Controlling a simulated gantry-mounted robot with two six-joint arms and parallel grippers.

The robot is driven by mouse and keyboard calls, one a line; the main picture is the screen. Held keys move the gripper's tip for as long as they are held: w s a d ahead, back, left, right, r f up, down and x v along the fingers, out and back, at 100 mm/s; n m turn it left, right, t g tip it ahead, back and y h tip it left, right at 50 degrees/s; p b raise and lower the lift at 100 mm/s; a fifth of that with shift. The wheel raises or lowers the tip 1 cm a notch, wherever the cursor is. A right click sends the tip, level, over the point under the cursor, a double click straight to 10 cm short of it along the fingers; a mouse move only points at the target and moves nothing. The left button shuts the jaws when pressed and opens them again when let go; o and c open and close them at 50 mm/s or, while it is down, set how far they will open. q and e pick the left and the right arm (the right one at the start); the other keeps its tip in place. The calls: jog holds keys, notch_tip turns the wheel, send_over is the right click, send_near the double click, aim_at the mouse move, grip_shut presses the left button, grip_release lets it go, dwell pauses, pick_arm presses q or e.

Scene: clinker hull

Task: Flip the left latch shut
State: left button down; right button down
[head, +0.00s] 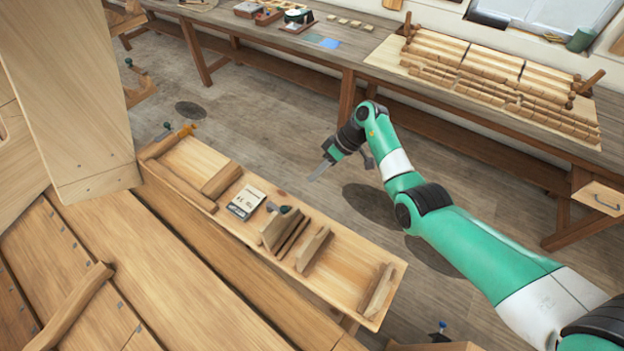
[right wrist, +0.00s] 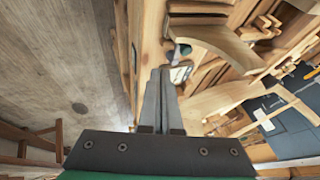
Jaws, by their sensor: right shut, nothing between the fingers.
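I cannot make out the left latch in either view. My right gripper (head: 320,172) hangs above the floor, just beyond the far edge of the narrow wooden bench (head: 345,262), and touches nothing. Its two dark fingers are shut together and empty; they also show in the right wrist view (right wrist: 160,85), pointing away from the camera. My left gripper is not in view.
The plank hull (head: 110,255) fills the lower left, with a large wooden board (head: 75,90) rising above it. The bench holds a pale card (head: 246,202) and several wooden pieces. A long worktable (head: 350,50) runs along the back. Bare floor lies between.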

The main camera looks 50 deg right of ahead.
jog(key=b, duration=0.3)
send_near(277, 207)
jog(key=d+f, duration=0.3)
jog(key=shift+s+d+f, duration=0.1)
jog(key=shift+s, duration=0.25)
jog(key=a+p, duration=0.1)
jog(key=a, duration=0.2)
jog(key=shift+w+a, duration=0.1)
jog(key=shift+a, duration=0.1)
jog(key=shift+a+f, duration=0.1)
jog(key=shift+a, duration=0.1)
jog(key=shift+p, duration=0.3)
